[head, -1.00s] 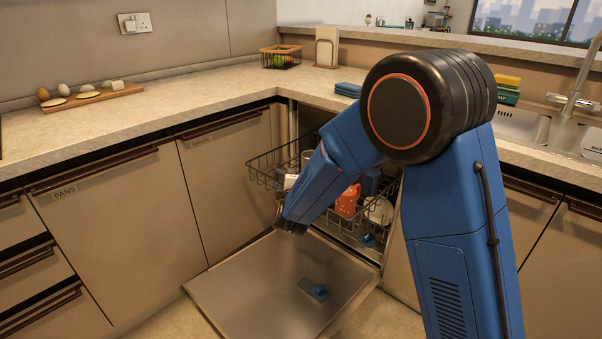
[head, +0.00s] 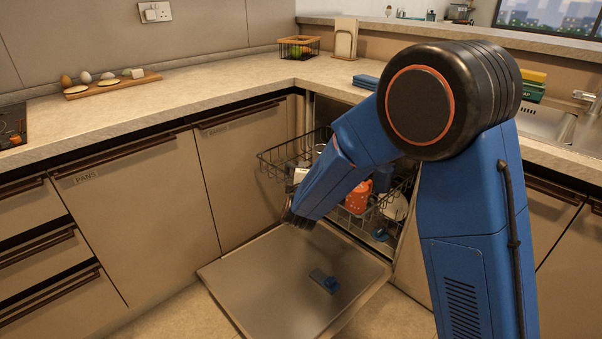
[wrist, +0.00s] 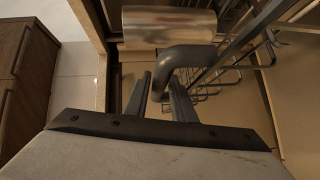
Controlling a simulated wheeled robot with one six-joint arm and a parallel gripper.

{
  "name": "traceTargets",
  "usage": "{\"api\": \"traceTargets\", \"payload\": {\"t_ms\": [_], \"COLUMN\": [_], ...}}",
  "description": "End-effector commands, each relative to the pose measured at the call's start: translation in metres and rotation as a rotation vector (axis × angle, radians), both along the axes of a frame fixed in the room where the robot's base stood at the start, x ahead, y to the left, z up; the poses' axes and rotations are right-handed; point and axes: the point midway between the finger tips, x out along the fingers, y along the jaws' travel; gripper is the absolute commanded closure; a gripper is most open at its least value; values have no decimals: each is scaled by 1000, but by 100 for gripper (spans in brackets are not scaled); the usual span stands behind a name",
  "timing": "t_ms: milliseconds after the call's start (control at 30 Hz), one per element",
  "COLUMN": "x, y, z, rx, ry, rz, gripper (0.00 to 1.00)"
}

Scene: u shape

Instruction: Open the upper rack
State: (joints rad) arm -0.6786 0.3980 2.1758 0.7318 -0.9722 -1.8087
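The upper rack (head: 280,163) is a dark wire basket that sticks partway out of the dishwasher opening. Part of it is hidden behind my arm. My gripper (head: 297,219) is at the rack's front side, above the lowered dishwasher door (head: 265,285). In the wrist view, my gripper (wrist: 160,88) has its two fingers apart, with a dark curved bar (wrist: 187,57) at and just beyond the tips. I cannot tell whether the fingers touch this bar. Rack wires (wrist: 228,52) run to the right of it.
An orange item (head: 358,196) and a white dish (head: 394,207) are in the dishwasher. Cabinets (head: 125,200) stand at left. The counter (head: 215,82) runs above.

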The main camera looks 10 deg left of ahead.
Motion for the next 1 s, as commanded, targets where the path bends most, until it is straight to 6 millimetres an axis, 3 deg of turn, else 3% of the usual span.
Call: {"api": "traceTargets", "payload": {"t_ms": [267,800,1000], "x": [-26,-131,-159], "y": [-1,-10,-13], "z": [4,19,23], "rx": [-1,0,0], "ry": [0,0,1], "rz": [3,4,2], "gripper": [77,77,77]}}
